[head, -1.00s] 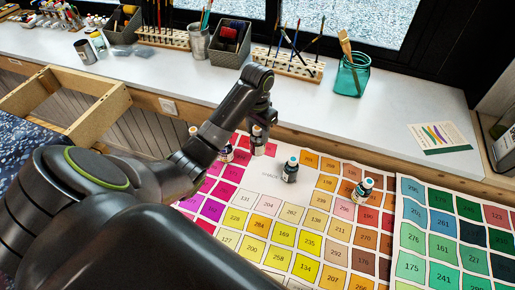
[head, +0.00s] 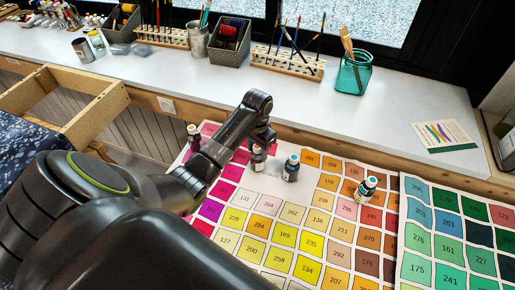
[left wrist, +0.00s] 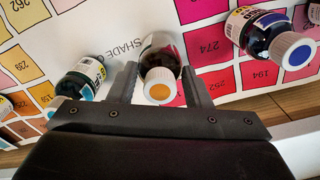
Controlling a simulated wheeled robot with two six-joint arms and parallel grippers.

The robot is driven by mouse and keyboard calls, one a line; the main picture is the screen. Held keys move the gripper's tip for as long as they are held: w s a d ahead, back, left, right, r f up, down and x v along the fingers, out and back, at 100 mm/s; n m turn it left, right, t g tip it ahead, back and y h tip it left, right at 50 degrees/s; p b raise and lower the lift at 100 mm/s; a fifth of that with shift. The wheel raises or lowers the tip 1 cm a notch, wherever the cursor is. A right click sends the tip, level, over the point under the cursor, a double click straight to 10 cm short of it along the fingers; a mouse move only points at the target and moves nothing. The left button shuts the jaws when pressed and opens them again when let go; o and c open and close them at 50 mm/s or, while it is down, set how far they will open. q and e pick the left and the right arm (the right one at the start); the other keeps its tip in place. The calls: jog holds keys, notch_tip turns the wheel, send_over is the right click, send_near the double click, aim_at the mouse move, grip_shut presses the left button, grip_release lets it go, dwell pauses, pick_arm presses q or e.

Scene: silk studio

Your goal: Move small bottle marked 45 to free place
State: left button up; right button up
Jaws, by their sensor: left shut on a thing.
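My left gripper (head: 259,147) is shut on a small dark bottle (head: 258,160). In the left wrist view, the fingers (left wrist: 160,80) close around its sides, and its white cap with an orange-brown top (left wrist: 159,84) faces the camera. I cannot read a 45 on its label. The held bottle is upright over the white strip of the colour chart (head: 287,201); I cannot tell if it touches. A small bottle with a light-blue cap (head: 291,169) stands just to its right. My right gripper is not in view.
In the wrist view, a blue-capped bottle (left wrist: 268,36) is beside the gripper. Behind are brush racks (head: 287,65) and a teal jar (head: 353,75).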

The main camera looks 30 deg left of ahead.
pick_arm(q)
jog(key=o, duration=1.3)
jog(key=shift+f, duration=0.1)
notch_tip(320, 180, up, 5)
jog(key=shift+w+f, duration=0.1)
notch_tip(320, 180, up, 6)
jog(key=p, duration=0.3)
jog(key=shift+p, duration=0.4)
jog(key=shift+r+p, duration=0.75)
jog(key=shift+p, duration=0.05)
